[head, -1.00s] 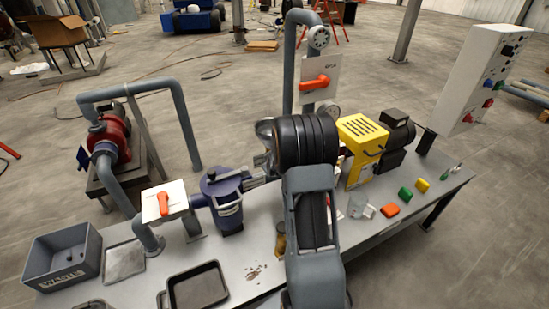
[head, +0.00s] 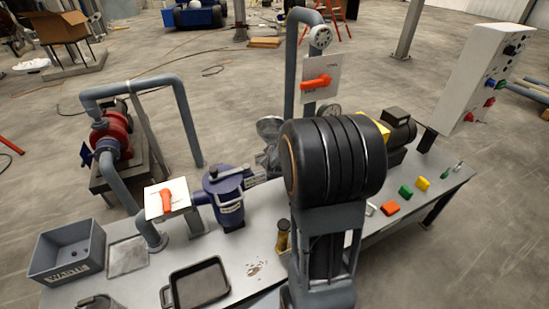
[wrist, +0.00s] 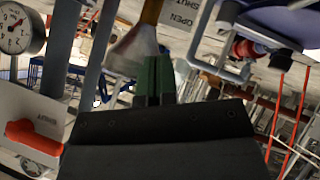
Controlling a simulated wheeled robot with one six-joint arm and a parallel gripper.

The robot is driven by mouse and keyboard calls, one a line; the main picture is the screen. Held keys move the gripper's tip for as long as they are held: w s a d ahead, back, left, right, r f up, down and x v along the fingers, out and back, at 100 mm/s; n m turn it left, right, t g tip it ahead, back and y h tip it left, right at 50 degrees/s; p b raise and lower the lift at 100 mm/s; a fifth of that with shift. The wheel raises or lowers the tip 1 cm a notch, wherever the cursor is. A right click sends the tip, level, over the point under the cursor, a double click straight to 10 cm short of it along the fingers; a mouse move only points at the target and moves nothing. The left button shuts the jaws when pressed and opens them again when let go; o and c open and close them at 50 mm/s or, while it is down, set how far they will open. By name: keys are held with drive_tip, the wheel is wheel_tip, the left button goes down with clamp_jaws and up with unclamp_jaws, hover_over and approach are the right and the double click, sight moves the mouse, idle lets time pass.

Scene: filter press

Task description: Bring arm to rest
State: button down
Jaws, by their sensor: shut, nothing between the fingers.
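My arm rises from the front of the bench in the head view, its large black joint in front of the yellow machine (head: 374,127). In that view the arm hides my gripper's fingers. In the wrist view my gripper (wrist: 154,78) shows as two dark green fingers side by side, shut with nothing between them. They point up the picture, off the bench top. A pale, blurred shape (wrist: 135,48) lies beyond the fingertips; I cannot tell how far away it is.
An upright pipe carries an orange valve handle (head: 316,82), also in the wrist view (wrist: 35,137), near a gauge (wrist: 18,28). A blue filter housing (head: 224,190), a second orange handle (head: 167,199), a black tray (head: 199,286) and a grey waste bin (head: 68,253) stand left of my arm.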

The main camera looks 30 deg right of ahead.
idle(0.5)
drive_tip(key=s+a+f+m+g+y, duration=0.2)
drive_tip(key=s+a+m+g+y, duration=0.15)
drive_tip(key=s+a, duration=0.35)
drive_tip(key=s+a+r+n+g+y, duration=0.1)
drive_tip(key=s+a+r, duration=0.9)
drive_tip(key=s+a, duration=0.1)
drive_tip(key=shift+s+a+r+n, duration=0.2)
drive_tip(key=shift+a+n, duration=0.15)
drive_tip(key=shift+a, duration=0.45)
